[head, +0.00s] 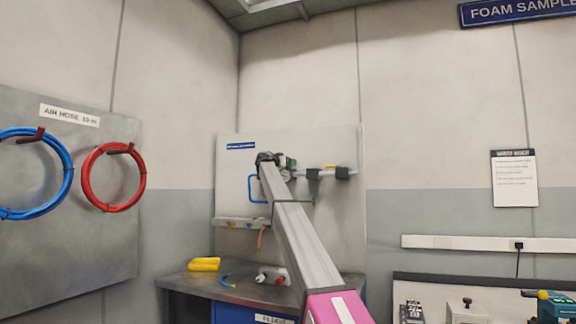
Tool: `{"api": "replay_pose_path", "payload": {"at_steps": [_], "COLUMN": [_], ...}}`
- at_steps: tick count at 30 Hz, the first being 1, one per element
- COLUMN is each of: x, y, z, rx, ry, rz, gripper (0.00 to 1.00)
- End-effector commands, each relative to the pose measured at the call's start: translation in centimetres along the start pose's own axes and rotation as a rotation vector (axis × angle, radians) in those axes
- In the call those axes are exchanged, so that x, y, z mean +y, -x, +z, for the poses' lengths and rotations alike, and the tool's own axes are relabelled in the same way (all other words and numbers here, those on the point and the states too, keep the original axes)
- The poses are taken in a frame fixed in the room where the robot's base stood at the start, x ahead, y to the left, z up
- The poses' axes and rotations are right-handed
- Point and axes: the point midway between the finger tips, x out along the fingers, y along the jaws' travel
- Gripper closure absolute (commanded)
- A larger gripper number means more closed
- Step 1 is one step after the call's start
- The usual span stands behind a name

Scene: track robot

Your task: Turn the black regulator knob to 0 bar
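My arm reaches up from the bottom of the head view to a pale wall panel (340,240) above the workbench. My gripper (268,158) is at the arm's far end, small and dark, in front of the panel's pipework. I cannot see whether its fingers are open or shut. A small round gauge (286,173) shows just right of it, partly covered by the arm. I cannot pick out the black regulator knob; the gripper and arm cover that spot. Its setting and any contact are hidden.
A pipe with dark fittings (343,173) runs right of the gripper. A blue hose (250,188) loops on the left. Below, a manifold strip (240,223) hangs over the metal workbench (190,277), which holds yellow items (204,264). Red (86,178) and blue coils hang at left.

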Motion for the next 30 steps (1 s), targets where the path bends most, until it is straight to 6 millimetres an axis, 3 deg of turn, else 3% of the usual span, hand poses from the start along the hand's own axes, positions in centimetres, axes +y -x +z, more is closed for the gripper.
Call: {"api": "replay_pose_path", "payload": {"at_steps": [1, 4, 17, 30], "x": [0.0, 0.0, 0.15, 0.34], "y": [0.02, 0.03, 0.09, 0.11], "z": [0.0, 0.0, 0.06, 0.04], "rx": [0.0, 0.0, 0.0, 0.001], "ry": [0.0, 0.0, 0.0, -0.003], "rz": [0.0, 0.0, -0.059, -0.4], "gripper": [0.43, 0.75, 0.76, 0.76]}}
